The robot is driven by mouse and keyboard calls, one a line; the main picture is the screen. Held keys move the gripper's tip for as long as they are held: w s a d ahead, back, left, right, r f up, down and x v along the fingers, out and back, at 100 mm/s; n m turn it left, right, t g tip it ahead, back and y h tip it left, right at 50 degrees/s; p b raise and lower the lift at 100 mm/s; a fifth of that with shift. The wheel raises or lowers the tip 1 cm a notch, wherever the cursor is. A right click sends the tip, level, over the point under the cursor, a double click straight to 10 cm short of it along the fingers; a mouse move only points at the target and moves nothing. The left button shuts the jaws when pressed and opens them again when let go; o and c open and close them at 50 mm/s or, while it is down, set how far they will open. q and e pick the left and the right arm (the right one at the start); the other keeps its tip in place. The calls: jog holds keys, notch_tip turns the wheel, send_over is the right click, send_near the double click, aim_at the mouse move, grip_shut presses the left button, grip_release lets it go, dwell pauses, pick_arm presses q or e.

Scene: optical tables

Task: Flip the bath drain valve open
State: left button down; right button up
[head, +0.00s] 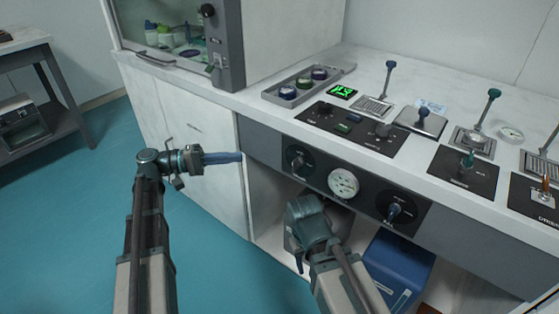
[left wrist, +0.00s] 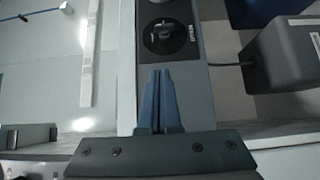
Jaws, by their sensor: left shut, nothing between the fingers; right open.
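A round black valve (head: 299,160) with a dark handle is on the left of the bench's front panel. A second black valve (head: 395,211) is on the right, past a white dial. I cannot read which label names the bath drain. The left wrist view shows one round valve with a handle (left wrist: 163,35) just beyond my fingertips. My left gripper (head: 238,157) is shut and empty, its blue fingers (left wrist: 157,74) pointing at the left valve, apart from it. My right gripper (head: 305,228) is low before the panel, open, its fingers mostly hidden.
The white benchtop (head: 365,65) carries several levers, a control panel (head: 345,128) and a grey tray (head: 310,85). A blue box (head: 398,265) stands in the open space under the bench. A fume cabinet is at upper left.

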pick_arm(q)
jog(key=shift+d, duration=0.15)
send_near(296, 159)
jog(key=w+d, duration=0.3)
jog(key=w, duration=0.1)
jog(key=shift+s+d+f, duration=0.2)
jog(key=shift+s+d, duration=0.35)
jog(key=shift+d, duration=0.15)
jog(key=shift+s+d+f, duration=0.25)
jog(key=shift+s+d, duration=0.3)
jog(key=shift+d, duration=0.15)
